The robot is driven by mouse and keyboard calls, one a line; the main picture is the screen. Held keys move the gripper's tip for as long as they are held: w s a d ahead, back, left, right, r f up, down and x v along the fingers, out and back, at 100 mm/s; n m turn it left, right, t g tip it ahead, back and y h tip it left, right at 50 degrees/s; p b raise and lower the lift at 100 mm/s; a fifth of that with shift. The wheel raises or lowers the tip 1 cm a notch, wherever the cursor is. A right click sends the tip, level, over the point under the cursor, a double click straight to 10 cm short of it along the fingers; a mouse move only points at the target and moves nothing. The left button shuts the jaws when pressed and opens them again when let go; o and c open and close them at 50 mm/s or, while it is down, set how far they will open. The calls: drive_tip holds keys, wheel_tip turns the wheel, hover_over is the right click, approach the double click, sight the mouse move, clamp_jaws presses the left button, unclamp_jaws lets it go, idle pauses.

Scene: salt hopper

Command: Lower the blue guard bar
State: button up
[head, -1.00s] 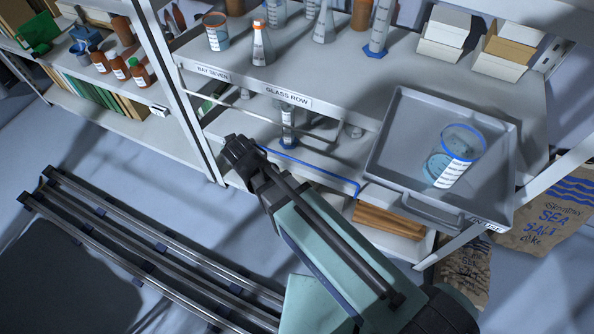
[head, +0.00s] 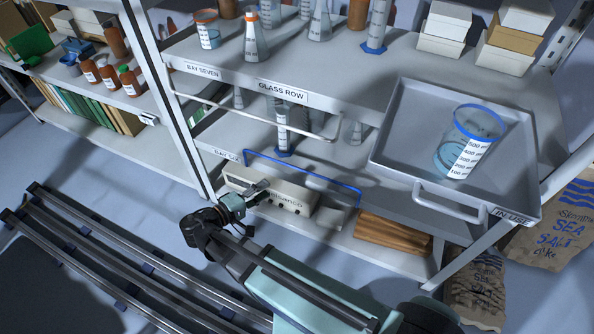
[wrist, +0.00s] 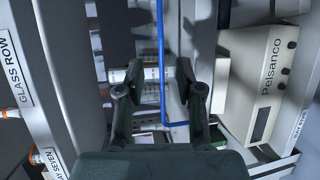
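The blue guard bar (head: 300,171) runs along the front of the lower shelf, below a white rail, with bent ends. In the wrist view the blue bar (wrist: 162,70) runs down the picture between my fingers and bends right at its lower end. My gripper (wrist: 159,68) is open, with one dark finger on each side of the bar in the picture. Whether the bar lies within finger reach cannot be told, and no contact shows. In the head view my gripper (head: 262,188) is in front of the lower shelf, below the bar's left part.
A beige Pelsanco device (head: 290,203) sits on the lower shelf behind my gripper. A white rail (head: 255,112) spans the opening above. A grey tray (head: 400,165) holding a blue-rimmed beaker (head: 468,140) juts out at the right. Floor rails (head: 100,262) lie at the lower left.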

sight(299, 169)
drive_tip(key=x, duration=1.5)
drive_tip(key=shift+w+d+f, duration=0.2)
drive_tip(key=shift+d+f, duration=0.05)
clamp_jaws()
